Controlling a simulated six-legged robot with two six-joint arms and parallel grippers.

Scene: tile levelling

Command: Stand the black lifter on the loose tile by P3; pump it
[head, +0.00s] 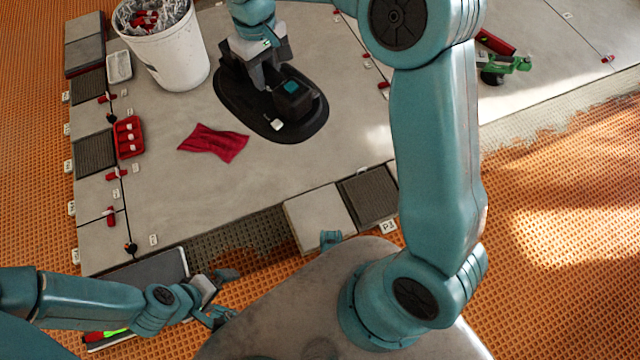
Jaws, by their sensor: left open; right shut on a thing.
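The black lifter (229,98) has a long oval base and is over the large pale tiles at the upper middle. My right gripper (262,68) is shut on its upper part; I cannot tell if the base touches the tile. The P3 label (388,226) lies at the front edge of the tiled area. Beside it are a dark ribbed square (368,198) and, to its left, a pale square tile (318,215), with nothing on it. My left gripper (224,296) is open and empty at the lower left, near the dark tray.
A white bucket (178,55) of scraps stands at upper left. A red cloth (214,143) and a red box (129,137) lie on the tiles. A dark tray (160,265) is at lower left. A green tool (505,65) lies at right. Orange matting (560,220) is bare at right.

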